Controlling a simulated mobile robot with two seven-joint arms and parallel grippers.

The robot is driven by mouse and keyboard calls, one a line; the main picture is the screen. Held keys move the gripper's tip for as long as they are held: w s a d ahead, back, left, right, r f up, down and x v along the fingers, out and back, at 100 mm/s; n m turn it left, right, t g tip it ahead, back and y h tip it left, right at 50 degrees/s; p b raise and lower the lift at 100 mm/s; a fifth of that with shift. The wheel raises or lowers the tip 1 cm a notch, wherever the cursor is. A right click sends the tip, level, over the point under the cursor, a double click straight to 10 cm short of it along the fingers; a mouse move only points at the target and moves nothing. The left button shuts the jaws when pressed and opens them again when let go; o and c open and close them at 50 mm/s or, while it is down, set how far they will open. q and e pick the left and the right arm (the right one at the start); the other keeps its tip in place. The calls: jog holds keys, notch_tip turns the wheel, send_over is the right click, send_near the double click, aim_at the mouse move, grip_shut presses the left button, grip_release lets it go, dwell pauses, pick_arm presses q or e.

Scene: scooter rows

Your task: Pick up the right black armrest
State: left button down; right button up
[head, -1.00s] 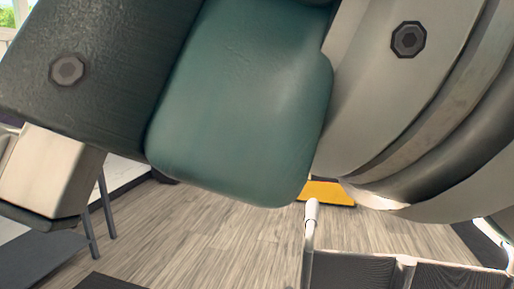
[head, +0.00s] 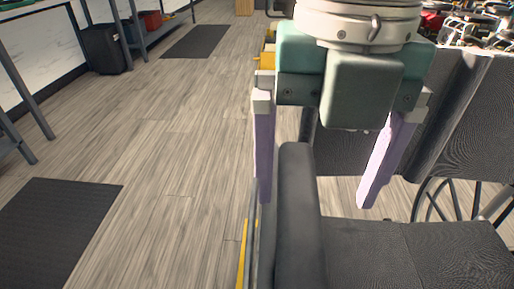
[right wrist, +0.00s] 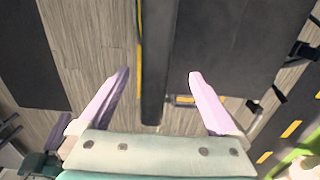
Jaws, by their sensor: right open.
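The black armrest (head: 298,215) is a long padded bar on the near side of a wheelchair with a black seat (head: 400,250). My right gripper (head: 315,203) is open, its two pale purple fingers pointing down with one on each side of the armrest's far end. The left finger is close beside the armrest; the right finger stands farther off, over the seat side. In the right wrist view the armrest (right wrist: 157,60) runs up between the open fingers (right wrist: 159,73), nearer the left one. Contact cannot be told. My left gripper is not in view.
The wheelchair's backrest (head: 465,110) and a spoked wheel (head: 450,200) are at the right. A yellow strip (head: 243,255) runs beside the armrest. Wood floor is open at left, with a dark mat (head: 55,225), a black bin (head: 104,48) and a bench farther back.

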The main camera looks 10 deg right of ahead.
aim_at(302, 229)
jog(key=f, duration=0.2)
jog(key=shift+s+f+b, duration=0.2)
jog(key=shift+f+b, duration=0.1)
jog(key=shift+f, duration=0.1)
jog(key=f, duration=0.1)
jog(key=f+b, duration=0.1)
jog(key=f, duration=0.3)
jog(key=shift+a+f+b, duration=0.1)
jog(key=shift+a+b, duration=0.2)
jog(key=shift+a, duration=0.05)
jog(key=shift+w, duration=0.1)
jog(key=shift+f, duration=0.2)
grip_shut()
dwell(0.4)
